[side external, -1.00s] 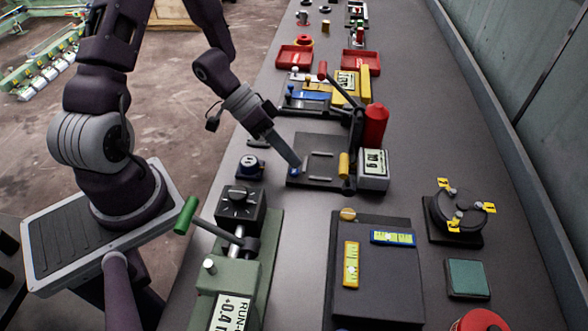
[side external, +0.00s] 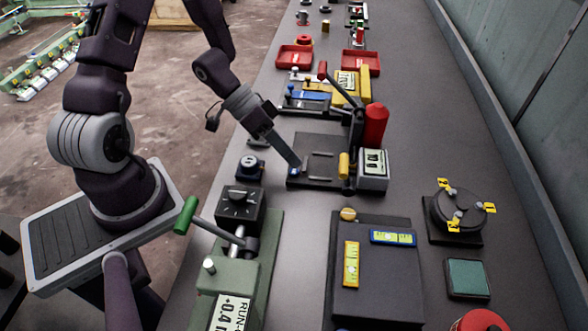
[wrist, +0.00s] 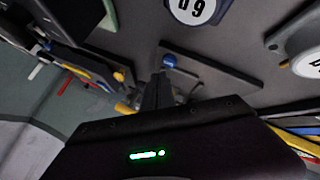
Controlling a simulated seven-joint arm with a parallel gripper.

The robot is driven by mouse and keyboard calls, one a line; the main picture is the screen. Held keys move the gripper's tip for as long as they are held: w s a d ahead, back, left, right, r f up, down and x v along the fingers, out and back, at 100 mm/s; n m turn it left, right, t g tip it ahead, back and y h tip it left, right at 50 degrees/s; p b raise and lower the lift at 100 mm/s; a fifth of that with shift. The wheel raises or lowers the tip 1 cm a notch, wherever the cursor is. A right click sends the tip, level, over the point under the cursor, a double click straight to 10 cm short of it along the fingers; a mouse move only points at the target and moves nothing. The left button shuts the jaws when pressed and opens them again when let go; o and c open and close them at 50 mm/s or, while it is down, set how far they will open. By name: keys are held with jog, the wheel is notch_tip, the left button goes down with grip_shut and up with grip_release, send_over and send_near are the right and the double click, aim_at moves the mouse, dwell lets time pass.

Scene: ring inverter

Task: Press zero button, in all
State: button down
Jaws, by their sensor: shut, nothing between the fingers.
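My gripper (side external: 298,166) is shut and empty, its fingertips pointing down at the near left part of a dark flat plate (side external: 318,180). A small blue button (side external: 294,171) sits on that plate right at the fingertips; I take it for the zero button. In the wrist view the blue button (wrist: 169,61) shows just beyond the tips of my gripper (wrist: 161,78). Whether the tips touch it I cannot tell. A grey box with a display (side external: 374,163) stands at the plate's right end; its digits are too small to read surely.
A blue knob with a white face (side external: 249,163) is left of the plate. A green-handled device (side external: 238,205) stands in front. Bench space right of the display is clear.

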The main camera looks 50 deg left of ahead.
aim_at(290, 169)
jog(key=shift+f, duration=0.45)
jog(key=shift+f, duration=0.4)
dwell(0.6)
jog(key=shift+r, duration=0.85)
jog(key=shift+r, duration=2.55)
jog(key=shift+w, duration=0.1)
